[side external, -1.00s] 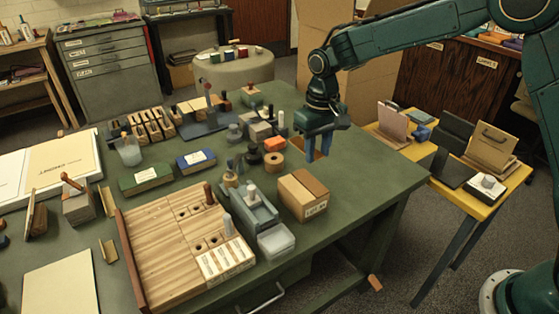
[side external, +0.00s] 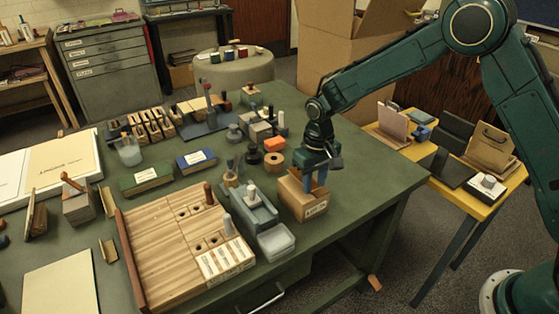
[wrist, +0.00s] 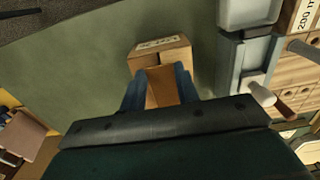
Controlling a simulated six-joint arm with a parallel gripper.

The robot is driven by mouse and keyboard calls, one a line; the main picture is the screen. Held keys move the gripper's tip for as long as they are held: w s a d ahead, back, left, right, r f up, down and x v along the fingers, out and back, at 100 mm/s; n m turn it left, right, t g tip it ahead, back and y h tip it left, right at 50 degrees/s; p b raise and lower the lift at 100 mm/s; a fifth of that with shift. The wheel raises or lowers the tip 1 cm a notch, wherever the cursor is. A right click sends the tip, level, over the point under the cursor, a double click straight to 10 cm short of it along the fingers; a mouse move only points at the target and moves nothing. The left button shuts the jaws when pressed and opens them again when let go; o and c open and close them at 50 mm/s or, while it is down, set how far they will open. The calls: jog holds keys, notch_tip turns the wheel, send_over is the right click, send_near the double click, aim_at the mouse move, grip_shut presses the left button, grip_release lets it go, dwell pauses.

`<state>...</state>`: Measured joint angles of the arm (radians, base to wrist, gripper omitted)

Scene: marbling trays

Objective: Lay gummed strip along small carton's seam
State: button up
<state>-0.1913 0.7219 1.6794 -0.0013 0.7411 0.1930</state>
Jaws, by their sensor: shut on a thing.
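The small carton (side external: 302,207) stands on the green table near its right edge, a label on its front side. It also shows in the wrist view (wrist: 158,46), label side up in the picture. My gripper (side external: 316,180) is right over the carton's top, its blue fingers pointing down. In the wrist view my gripper (wrist: 161,76) is shut on the brown gummed strip (wrist: 163,90), which spans between the fingers. The strip's far end meets or overlaps the carton's top; I cannot tell whether it touches. In the side view the fingers hide much of the top and the seam.
A tape roll (side external: 274,161) sits behind the carton, and a grey dispenser with a pale bin (side external: 276,241) stands to its left. A wooden rack (side external: 165,250) lies farther left. Bare green table lies to the carton's right. A yellow side table (side external: 470,200) stands beyond.

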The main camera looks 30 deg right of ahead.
jog(key=shift+f, duration=0.7)
jog(key=shift+s+f, duration=0.1)
jog(key=shift+f, duration=0.6)
jog(key=o, duration=0.9)
jog(key=shift+o, duration=0.2)
notch_tip(320, 180, up, 12)
jog(key=shift+r, duration=0.75)
